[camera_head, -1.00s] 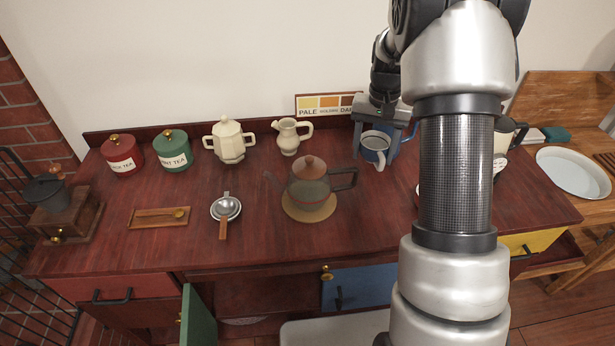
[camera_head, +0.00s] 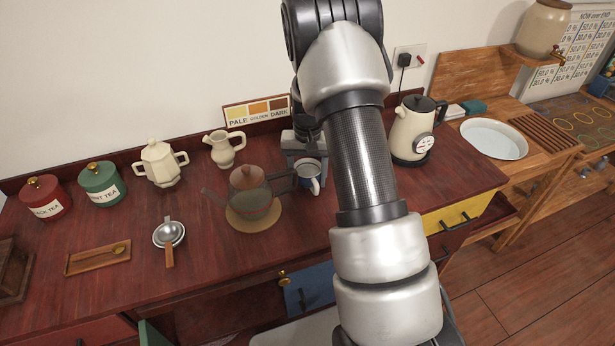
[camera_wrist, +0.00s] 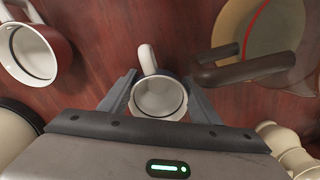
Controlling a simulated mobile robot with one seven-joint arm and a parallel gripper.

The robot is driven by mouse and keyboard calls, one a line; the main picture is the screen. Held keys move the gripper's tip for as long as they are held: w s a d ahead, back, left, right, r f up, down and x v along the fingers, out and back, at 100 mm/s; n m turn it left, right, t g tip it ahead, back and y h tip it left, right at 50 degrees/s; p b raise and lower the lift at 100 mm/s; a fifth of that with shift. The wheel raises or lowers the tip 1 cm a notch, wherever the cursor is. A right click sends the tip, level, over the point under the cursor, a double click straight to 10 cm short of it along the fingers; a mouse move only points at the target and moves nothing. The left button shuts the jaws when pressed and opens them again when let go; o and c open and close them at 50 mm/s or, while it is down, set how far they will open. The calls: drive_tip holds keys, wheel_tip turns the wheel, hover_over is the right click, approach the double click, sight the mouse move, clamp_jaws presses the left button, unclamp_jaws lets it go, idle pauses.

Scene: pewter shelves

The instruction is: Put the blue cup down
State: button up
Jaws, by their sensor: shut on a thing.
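My gripper (camera_head: 306,164) is shut on the blue cup (camera_head: 308,173), a white-lined mug with a white handle. In the wrist view the cup (camera_wrist: 158,98) is between the two fingers (camera_wrist: 160,84), opening facing the camera, handle pointing away from the palm. The cup is upright over the dark red counter (camera_head: 205,235), just right of the glass teapot's handle. I cannot tell whether its base touches the counter. A red cup (camera_wrist: 58,50) with a white inside is at the left of the wrist view; my arm hides it in the head view.
The glass teapot (camera_head: 250,195) stands on a round tan mat (camera_head: 262,221), close to the held cup. A cream kettle (camera_head: 411,130) is to the right, beyond my arm. A cream jug (camera_head: 223,150) and sugar pot (camera_head: 160,164) are to the left. A colour chart (camera_head: 257,110) stands behind.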

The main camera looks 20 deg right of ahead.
drive_tip(key=shift+f, duration=0.15)
drive_tip(key=o, duration=1.1)
drive_tip(key=shift+o, duration=0.2)
